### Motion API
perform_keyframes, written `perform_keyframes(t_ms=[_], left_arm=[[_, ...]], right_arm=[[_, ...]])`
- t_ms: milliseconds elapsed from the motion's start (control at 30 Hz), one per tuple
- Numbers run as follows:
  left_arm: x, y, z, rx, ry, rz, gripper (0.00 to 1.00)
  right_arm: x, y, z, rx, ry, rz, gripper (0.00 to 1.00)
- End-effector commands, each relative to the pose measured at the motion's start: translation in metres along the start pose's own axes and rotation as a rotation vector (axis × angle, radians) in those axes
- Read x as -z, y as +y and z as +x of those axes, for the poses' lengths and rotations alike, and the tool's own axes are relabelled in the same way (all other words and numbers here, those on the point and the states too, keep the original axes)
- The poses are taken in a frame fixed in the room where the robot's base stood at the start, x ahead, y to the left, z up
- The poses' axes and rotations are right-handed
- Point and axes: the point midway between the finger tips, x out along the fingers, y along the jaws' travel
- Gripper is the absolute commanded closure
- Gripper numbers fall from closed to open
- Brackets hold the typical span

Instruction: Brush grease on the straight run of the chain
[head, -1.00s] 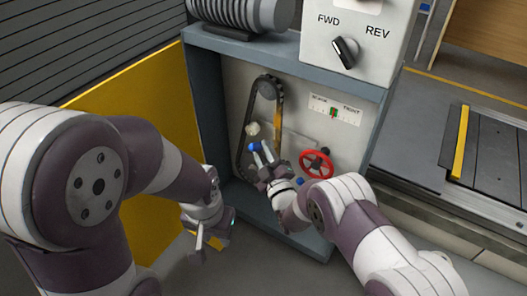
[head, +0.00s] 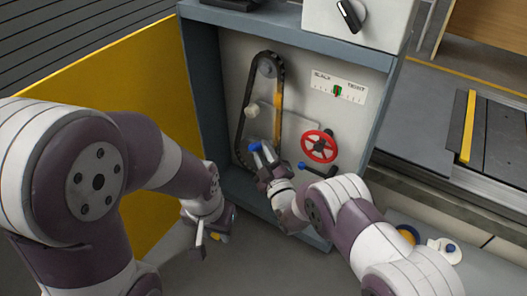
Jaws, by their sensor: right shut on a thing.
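The dark chain (head: 241,125) forms a tall loop inside the open cabinet, around a sprocket (head: 267,68) at the top. Its right straight run has a yellow-orange stretch (head: 278,112). My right gripper (head: 262,153) is at the lower part of the loop, shut on a small blue thing (head: 254,147). Only the blue part shows between the fingertips; I cannot make out bristles or whether it touches the chain. The gripper hides part of the chain's lower end. My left gripper (head: 209,241) hangs low left of the cabinet, its fingers apart and empty.
A cream block (head: 252,110) sits inside the loop. A red handwheel (head: 319,146) and a slack/tight scale (head: 338,90) are to the right. A yellow panel (head: 150,75) stands left. A round yellow-and-blue item (head: 408,235) and a white item (head: 445,250) lie at lower right.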

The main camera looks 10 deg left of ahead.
Motion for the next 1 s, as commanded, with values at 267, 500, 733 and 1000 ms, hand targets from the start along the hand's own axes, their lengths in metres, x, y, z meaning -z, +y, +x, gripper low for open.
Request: perform_keyframes(t_ms=[267,500,733,1000], left_arm=[[-0.003,0.000,0.027,0.000,0.000,0.000,0.66],[-0.005,0.000,0.038,0.000,0.000,0.000,0.66],[-0.007,0.000,0.055,0.000,0.000,0.000,0.66],[-0.009,0.000,0.072,0.000,0.000,0.000,0.66]], right_arm=[[-0.023,-0.023,-0.006,0.000,0.000,0.000,1.00],[-0.033,-0.033,-0.008,0.001,-0.002,0.000,1.00],[-0.048,-0.048,-0.012,0.000,-0.001,0.000,1.00],[-0.062,-0.063,-0.016,0.001,-0.002,0.000,1.00]])
